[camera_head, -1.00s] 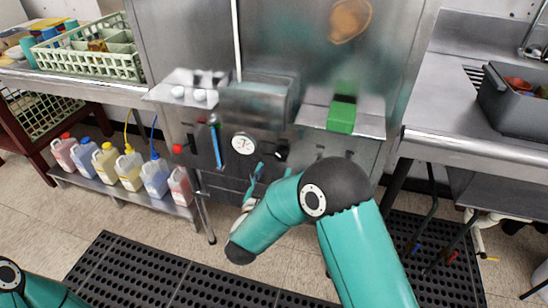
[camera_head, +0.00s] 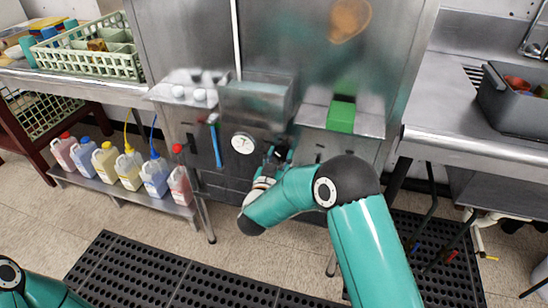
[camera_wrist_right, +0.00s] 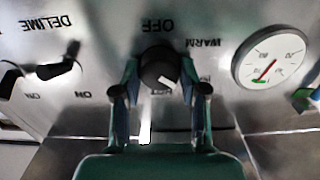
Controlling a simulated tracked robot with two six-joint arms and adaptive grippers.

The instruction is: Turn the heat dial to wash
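The heat dial (camera_wrist_right: 158,68) is a round black knob with a white pointer mark, seen upside down in the right wrist view. The mark slants to the picture's lower right. OFF is printed above the dial and WARM to its upper right; another label below it is partly hidden. My right gripper (camera_wrist_right: 160,76) has one finger on each side of the dial, apart and close to its sides; I cannot tell whether they touch it. In the head view my right gripper (camera_head: 278,154) is at the panel and largely hides the dial. My left gripper is out of view.
A white gauge (camera_head: 243,144) sits left of the dial in the head view. A DELIME switch (camera_wrist_right: 58,69) is on the panel's other side. A blue-handled tool (camera_head: 216,145) hangs left of the gauge. A green block (camera_head: 341,116) rests on the right shelf.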

